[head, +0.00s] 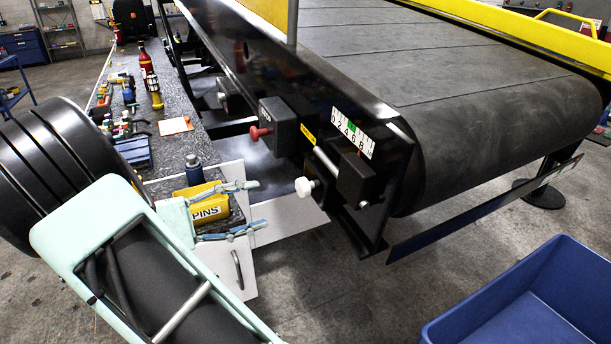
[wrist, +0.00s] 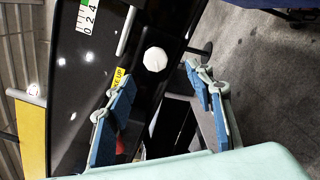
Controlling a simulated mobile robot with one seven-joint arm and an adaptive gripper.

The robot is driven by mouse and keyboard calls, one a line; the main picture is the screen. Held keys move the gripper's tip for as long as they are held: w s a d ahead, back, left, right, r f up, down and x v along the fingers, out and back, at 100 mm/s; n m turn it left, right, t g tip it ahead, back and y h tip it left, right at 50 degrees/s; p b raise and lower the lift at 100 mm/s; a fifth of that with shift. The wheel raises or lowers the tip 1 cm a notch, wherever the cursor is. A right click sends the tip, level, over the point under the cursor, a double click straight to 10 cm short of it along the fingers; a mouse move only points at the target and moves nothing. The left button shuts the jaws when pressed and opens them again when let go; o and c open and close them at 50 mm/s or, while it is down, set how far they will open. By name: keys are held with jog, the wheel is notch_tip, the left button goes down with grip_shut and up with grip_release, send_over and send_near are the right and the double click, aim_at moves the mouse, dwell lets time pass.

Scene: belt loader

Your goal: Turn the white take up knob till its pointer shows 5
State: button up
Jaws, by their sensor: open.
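The white take up knob (head: 304,187) sticks out from the black frame at the end of the belt loader. In the wrist view the knob (wrist: 155,60) shows face-on, beyond and between my fingertips. My gripper (head: 250,207) is open and empty, to the left of the knob and apart from it; its blue-padded fingers also show in the wrist view (wrist: 148,75). A white scale (head: 352,133) with 0, 2, 4, 6, 8 and a green patch sits above the knob. I cannot make out the pointer or its reading.
A red knob (head: 260,133) on a black block sits left of the scale. A yellow PINS box (head: 207,208) and a dark bottle (head: 194,170) stand on the bench behind my gripper. A blue bin (head: 480,290) is at the lower right. Floor between is clear.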

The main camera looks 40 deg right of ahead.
aim_at(299, 188)
jog(key=x, duration=0.7)
jog(key=w+x, duration=0.1)
jog(key=x, duration=0.2)
jog(key=shift+s+d+r, duration=0.1)
jog(key=shift+d+r, duration=0.2)
jog(key=shift+d, duration=0.05)
jog(key=shift+c, duration=0.5)
jog(key=shift+n, duration=0.3)
jog(key=c, duration=1.1)
jog(key=shift+o, duration=0.2)
jog(key=shift+t+h, duration=0.3)
jog(key=shift+r+p, duration=0.1)
jog(key=shift+p, duration=0.25)
